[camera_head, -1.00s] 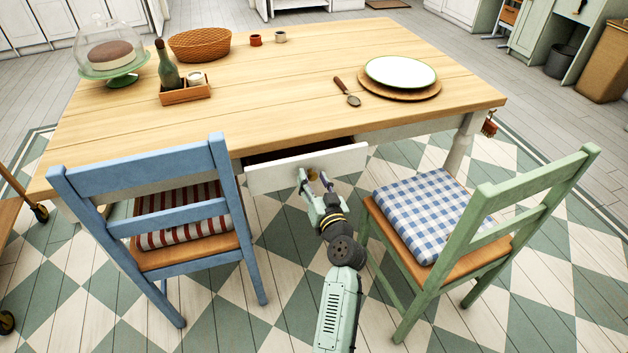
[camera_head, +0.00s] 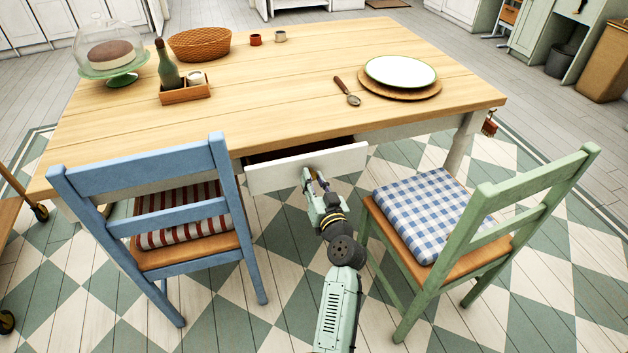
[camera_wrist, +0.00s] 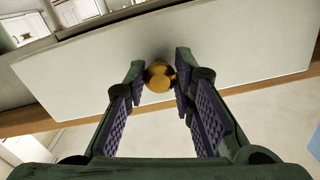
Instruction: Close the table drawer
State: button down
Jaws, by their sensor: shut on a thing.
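The table drawer (camera_head: 280,172) is partly open, its white front standing out from under the front edge of the wooden table (camera_head: 300,85). The dark inside of the drawer shows above its front. In the wrist view, the white drawer front (camera_wrist: 100,70) fills the upper part, with a round brass knob (camera_wrist: 159,77) near its middle. My gripper (camera_head: 316,180) is at the knob, in front of the drawer. In the wrist view, my gripper's fingertips (camera_wrist: 158,72) are shut on the knob, one on each side.
A blue chair (camera_head: 150,165) stands left of the drawer and a green chair (camera_head: 490,235) with a checked cushion stands right of my arm. A plate, spoon, basket, bottle tray and cake dome are on the tabletop.

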jog(key=b+x, duration=0.3)
jog(key=x, duration=0.5)
jog(key=shift+w+a+f, duration=0.1)
jog(key=shift+w+f, duration=0.1)
jog(key=shift+w, duration=0.2)
jog(key=shift+w+a, duration=0.1)
jog(key=shift+w, duration=0.15)
jog(key=shift+r, duration=0.25)
jog(key=c, duration=1.4)
grip_release()
jog(key=shift+w+f, duration=0.1)
jog(key=shift+o, duration=0.3)
jog(key=v, duration=1.2)
